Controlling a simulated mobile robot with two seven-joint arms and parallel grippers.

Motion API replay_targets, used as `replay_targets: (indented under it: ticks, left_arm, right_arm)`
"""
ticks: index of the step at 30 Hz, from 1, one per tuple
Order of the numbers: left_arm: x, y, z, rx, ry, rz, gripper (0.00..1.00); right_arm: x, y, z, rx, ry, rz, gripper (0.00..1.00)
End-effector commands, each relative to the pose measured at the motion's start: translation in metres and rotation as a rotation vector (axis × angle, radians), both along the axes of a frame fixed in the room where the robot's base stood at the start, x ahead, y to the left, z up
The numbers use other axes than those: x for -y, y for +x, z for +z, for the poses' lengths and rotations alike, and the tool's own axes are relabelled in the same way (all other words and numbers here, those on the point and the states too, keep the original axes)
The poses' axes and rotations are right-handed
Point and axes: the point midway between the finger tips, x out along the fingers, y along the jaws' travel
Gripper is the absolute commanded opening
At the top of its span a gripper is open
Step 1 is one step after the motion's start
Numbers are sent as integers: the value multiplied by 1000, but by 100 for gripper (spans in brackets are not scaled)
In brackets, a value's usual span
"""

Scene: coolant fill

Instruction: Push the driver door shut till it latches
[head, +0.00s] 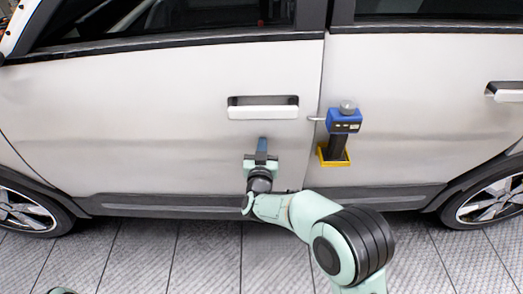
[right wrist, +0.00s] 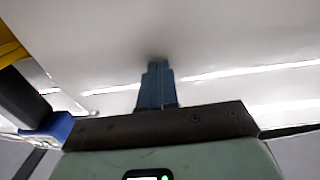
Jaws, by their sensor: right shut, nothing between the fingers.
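The driver door (head: 150,110) is the pale silver left panel in the head view, with a white handle (head: 263,108) near its rear edge. Its trim and lower edge show a small step against the rear door, so it looks nearly closed; I cannot tell if it is latched. My right gripper (head: 262,145) is shut and empty, below the handle, pointing at the door. In the right wrist view its blue fingertips (right wrist: 158,66) are at or very near the door skin; contact is not certain.
A blue and black device (head: 343,122) with a yellow foot is at the rear door, right of the seam; its thin rod points left toward the driver door edge. The rear door (head: 420,110) and wheels flank the area.

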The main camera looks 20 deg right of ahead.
Motion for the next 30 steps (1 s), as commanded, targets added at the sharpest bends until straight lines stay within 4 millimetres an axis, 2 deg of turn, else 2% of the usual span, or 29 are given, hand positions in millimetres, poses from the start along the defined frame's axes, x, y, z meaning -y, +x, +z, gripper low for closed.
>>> replay_targets:
  ticks: [1, 17, 30]
  left_arm:
    - [0, -1, -5, -5, 0, 1, 0]
    - [-1, 0, -7, -4, 3, 3, 0]
    - [-2, 0, -12, -5, 4, 4, 0]
  right_arm:
    - [1, 2, -2, 0, 0, 1, 0]
    - [3, 7, -3, -1, -1, 8, 0]
    - [11, 28, -3, 0, -1, 31, 0]
